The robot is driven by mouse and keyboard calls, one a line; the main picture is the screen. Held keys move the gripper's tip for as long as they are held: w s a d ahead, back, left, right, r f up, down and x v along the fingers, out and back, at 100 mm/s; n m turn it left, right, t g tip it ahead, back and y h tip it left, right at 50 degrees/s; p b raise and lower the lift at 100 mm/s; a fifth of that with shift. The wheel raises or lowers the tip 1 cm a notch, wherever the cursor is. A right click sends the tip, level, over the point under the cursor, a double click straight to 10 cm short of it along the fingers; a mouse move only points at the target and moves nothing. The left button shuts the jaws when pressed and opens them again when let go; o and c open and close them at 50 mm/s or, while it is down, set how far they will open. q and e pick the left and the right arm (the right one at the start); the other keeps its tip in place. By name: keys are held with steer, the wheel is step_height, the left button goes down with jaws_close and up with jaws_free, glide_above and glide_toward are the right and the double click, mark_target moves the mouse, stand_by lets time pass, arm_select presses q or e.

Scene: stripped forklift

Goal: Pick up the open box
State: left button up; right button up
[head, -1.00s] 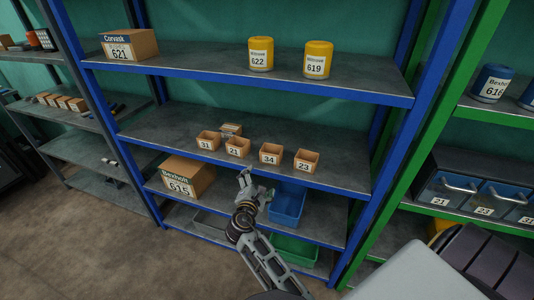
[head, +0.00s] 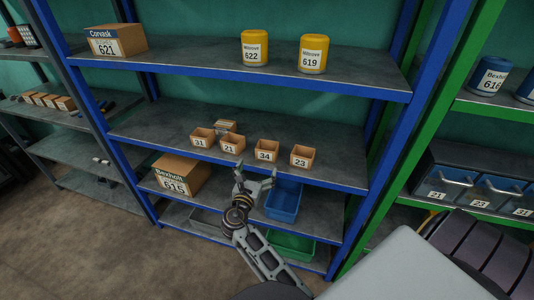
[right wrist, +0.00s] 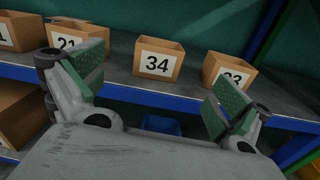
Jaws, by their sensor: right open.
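Several small open tan boxes stand in a row on the middle shelf: box 31 (head: 202,138), box 21 (head: 232,143), box 34 (head: 267,151) and box 23 (head: 302,156). My right gripper (head: 255,180) is open and empty in front of this shelf, just below box 34 in the head view. In the right wrist view, box 34 (right wrist: 157,61) shows between the spread green-padded fingers, beyond them and apart from them. Box 21 (right wrist: 76,40) is partly hidden by the left finger, and box 23 (right wrist: 230,72) is above the right one. My left gripper is not in view.
The blue shelf edge (head: 330,183) runs below the boxes. Closed box 615 (head: 180,176), a blue bin (head: 284,200) and a green bin (head: 291,246) are lower. Yellow canisters (head: 254,48) stand on the upper shelf.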

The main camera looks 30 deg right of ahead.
mark_target(265, 152)
steer(key=shift+n, duration=0.5)
steer(key=shift+p+x, duration=0.4)
steer(key=shift+x, duration=3.9)
steer(key=shift+w+d, duration=0.1)
steer(key=shift+w, duration=0.05)
steer(key=shift+w+d+r, duration=0.1)
steer(key=shift+w+d, duration=0.3)
steer(key=shift+p+x, duration=0.4)
steer(key=shift+x, duration=1.45)
